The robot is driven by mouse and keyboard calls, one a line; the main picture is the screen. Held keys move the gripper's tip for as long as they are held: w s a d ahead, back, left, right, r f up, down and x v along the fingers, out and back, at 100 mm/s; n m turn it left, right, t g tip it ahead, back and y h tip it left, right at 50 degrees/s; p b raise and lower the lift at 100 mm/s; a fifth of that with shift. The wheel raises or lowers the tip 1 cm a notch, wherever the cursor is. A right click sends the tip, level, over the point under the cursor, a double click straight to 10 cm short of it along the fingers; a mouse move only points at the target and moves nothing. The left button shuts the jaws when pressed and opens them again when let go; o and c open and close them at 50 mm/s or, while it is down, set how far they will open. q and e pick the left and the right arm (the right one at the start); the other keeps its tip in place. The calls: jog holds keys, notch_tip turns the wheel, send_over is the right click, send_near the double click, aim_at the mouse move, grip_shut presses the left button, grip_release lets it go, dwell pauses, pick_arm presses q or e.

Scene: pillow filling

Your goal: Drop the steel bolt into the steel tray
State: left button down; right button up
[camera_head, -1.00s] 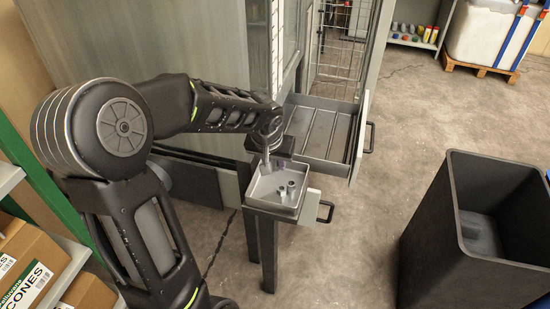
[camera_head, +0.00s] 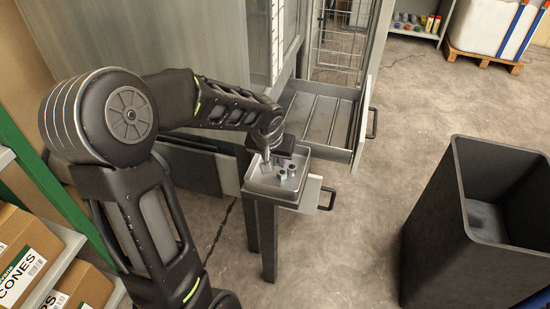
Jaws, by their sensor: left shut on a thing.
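The steel tray (camera_head: 272,196) is a small, shallow, square metal tray on a narrow dark stand, right of my arm. Several small metal pieces (camera_head: 283,175) stand or lie inside it. My left gripper (camera_head: 266,156) reaches in from the left and points down over the tray's back left part. It is shut on a slim grey metal piece, which I take to be the steel bolt. The bolt is too small and too covered by the gripper to make out clearly. My right gripper is out of view.
An open, empty drawer (camera_head: 325,118) juts from the cabinet behind the tray. A large dark bin (camera_head: 432,232) stands on the floor at right. Boxes on a shelf (camera_head: 52,270) are at lower left. The floor between stand and bin is clear.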

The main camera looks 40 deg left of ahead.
pick_arm(q)
jog(key=c, duration=1.1)
grip_release()
jog(key=p+v, duration=0.1)
jog(key=v, duration=0.7)
